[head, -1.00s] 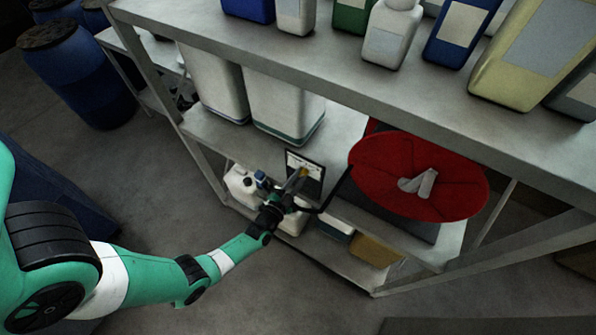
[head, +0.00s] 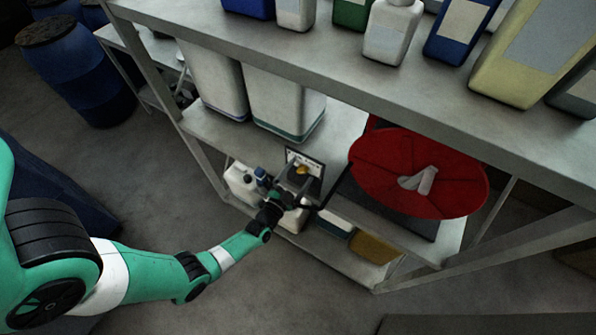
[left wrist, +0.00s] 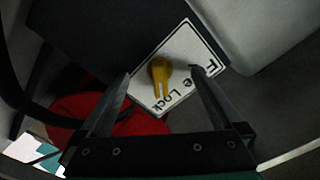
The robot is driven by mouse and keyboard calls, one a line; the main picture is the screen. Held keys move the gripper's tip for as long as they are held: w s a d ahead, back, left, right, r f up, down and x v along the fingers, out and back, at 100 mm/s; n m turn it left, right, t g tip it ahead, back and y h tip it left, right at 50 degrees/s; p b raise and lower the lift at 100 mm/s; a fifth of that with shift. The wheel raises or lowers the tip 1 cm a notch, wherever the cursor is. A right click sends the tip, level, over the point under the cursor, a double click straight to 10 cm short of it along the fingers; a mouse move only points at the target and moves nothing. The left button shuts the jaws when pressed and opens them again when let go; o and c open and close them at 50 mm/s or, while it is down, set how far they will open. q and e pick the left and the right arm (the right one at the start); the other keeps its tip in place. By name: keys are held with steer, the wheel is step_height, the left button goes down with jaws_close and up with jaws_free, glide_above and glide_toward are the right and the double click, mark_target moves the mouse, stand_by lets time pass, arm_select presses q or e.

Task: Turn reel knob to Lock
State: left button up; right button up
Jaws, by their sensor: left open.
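The yellow reel knob (left wrist: 159,72) sits on a white label plate (left wrist: 180,52) in the left wrist view, with the words "Free" and "Lock" on the plate. The knob also shows in the head view (head: 301,170), small, on the panel beside the red reel (head: 400,190). My left gripper (left wrist: 160,85) is open, its two fingers on either side of the knob in the picture, apart from it as far as I can tell. My right gripper is not in view.
The steel shelf (head: 330,50) above holds several bottles and canisters. White containers (head: 285,100) stand left of the panel. A white jug (head: 240,183) and boxes (head: 372,247) sit on the lower shelf. Open floor lies in front.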

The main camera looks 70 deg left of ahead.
arm_select(q)
steer(key=shift+s+d+r, duration=0.1)
steer(key=shift+s+d, duration=0.1)
steer(key=shift+s, duration=0.1)
steer(key=p+v, duration=0.2)
steer(key=v, duration=0.4)
steer(key=shift+s+d, duration=0.1)
steer(key=shift+d, duration=0.05)
